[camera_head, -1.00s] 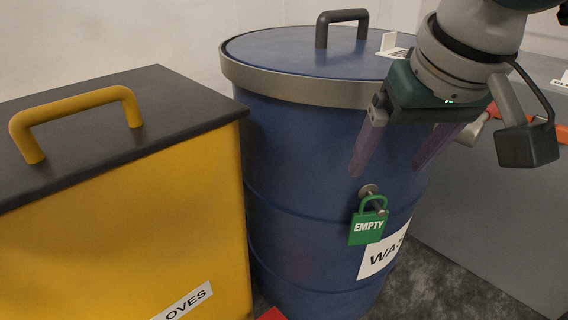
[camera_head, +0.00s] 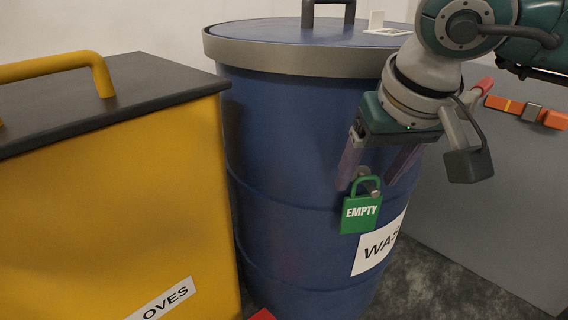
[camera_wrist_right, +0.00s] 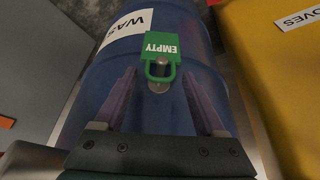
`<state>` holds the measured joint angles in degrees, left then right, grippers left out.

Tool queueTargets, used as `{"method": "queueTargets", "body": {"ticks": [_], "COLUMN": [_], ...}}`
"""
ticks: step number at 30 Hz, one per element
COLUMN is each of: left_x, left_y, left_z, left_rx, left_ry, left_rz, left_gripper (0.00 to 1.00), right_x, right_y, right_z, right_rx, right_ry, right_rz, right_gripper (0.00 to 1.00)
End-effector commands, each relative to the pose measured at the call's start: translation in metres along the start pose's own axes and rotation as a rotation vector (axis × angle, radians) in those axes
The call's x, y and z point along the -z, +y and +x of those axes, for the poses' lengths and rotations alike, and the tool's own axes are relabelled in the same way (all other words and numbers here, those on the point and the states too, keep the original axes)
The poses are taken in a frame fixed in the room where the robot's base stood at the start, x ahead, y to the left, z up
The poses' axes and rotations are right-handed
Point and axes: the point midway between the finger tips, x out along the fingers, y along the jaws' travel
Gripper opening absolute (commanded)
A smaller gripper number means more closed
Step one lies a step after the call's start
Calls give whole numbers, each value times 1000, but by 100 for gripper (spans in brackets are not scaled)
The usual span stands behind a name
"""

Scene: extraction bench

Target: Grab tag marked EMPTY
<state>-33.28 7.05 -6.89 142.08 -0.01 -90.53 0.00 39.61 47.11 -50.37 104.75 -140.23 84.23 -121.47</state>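The green tag marked EMPTY (camera_head: 361,213) hangs by its loop from a metal peg (camera_head: 368,184) on the front of the blue waste drum (camera_head: 290,150). My right gripper (camera_head: 368,185) is open, with its purple fingers pointing down around the height of the peg and the tag's loop. In the right wrist view the tag (camera_wrist_right: 159,50) lies just ahead of the fingertips, between their lines. The fingers (camera_wrist_right: 160,85) are apart with nothing between them but the peg area ahead. My left gripper is not in view.
A yellow gloves bin (camera_head: 110,200) with a dark lid stands left, close to the drum. A grey surface (camera_head: 490,190) with an orange strap-like item (camera_head: 530,112) is at the right.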

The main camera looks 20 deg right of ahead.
Motion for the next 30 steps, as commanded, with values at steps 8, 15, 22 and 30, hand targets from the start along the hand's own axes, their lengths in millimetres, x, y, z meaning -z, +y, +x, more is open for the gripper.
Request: {"method": "queueTargets", "body": {"ticks": [8, 15, 22, 30], "left_x": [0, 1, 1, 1], "left_y": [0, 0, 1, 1], "left_z": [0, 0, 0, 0], "left_rx": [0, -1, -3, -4], "left_ry": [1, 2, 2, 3], "left_rz": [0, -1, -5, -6], "left_gripper": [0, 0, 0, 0], "right_x": [0, 0, 0, 0], "right_y": [0, 0, 0, 0], "right_z": [0, 0, 0, 0], "right_rx": [0, 0, 0, 0], "right_ry": [0, 0, 0, 0], "right_rz": [0, 0, 0, 0], "right_gripper": [40, 13, 0, 0]}}
